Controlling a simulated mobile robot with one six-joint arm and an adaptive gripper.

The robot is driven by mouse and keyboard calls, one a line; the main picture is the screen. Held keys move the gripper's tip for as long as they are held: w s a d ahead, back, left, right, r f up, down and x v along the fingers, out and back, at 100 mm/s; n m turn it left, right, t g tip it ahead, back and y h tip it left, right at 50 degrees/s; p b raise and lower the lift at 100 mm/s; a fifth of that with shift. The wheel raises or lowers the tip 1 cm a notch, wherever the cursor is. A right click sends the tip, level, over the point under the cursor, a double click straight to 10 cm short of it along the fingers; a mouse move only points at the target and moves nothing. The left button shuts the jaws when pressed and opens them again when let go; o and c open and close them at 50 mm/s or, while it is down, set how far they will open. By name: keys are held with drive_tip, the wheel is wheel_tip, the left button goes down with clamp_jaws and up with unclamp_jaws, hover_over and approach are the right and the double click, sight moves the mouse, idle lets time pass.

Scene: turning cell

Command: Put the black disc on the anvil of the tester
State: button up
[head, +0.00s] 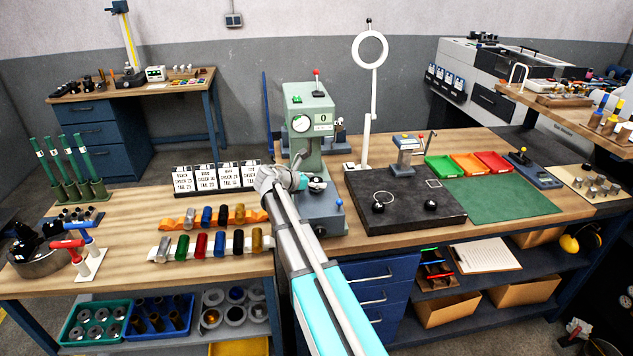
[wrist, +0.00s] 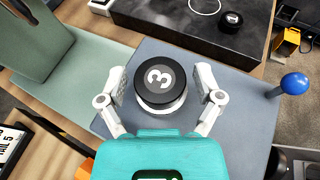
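The black disc (wrist: 160,82) with a white 3 lies flat on top of a pale round support, which looks like the anvil (wrist: 162,110) of the tester. The disc hides most of the anvil. The grey-green tester (head: 307,130) stands at mid-bench, with its blue-grey base plate (wrist: 245,105) below. My gripper (wrist: 161,80) is open, one finger on each side of the disc, with a narrow gap visible at both sides. In the head view my gripper (head: 297,183) is in front of the tester's column, and the disc (head: 316,184) shows just right of it.
A blue ball-ended lever (wrist: 294,84) sticks out at the base's right. A dark stone plate (head: 405,198) with dark round pieces and white outlines lies to the right. Card stands (head: 216,178) and rows of coloured cylinders (head: 211,246) are left of my arm.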

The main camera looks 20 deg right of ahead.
drive_tip(key=shift+r, duration=0.2)
idle(0.4)
drive_tip(key=p+v, duration=0.5)
drive_tip(key=v, duration=0.7)
idle(0.4)
drive_tip(key=s+a+f+m+g+y, duration=0.1)
drive_tip(key=s+a+f+m+y, duration=0.2)
drive_tip(key=s+m, duration=0.3)
drive_tip(key=s+a+f+m+y, duration=0.4)
drive_tip(key=s+m+y, duration=0.2)
drive_tip(key=s, duration=0.4)
drive_tip(key=s+a+f+m+g+y, duration=0.1)
drive_tip(key=s+a+f+m+y, duration=0.3)
drive_tip(key=s+m, duration=0.3)
drive_tip(key=shift+s+a+f+m+g, duration=0.3)
drive_tip(key=shift+s+a+m, duration=0.1)
drive_tip(key=shift+m, duration=0.2)
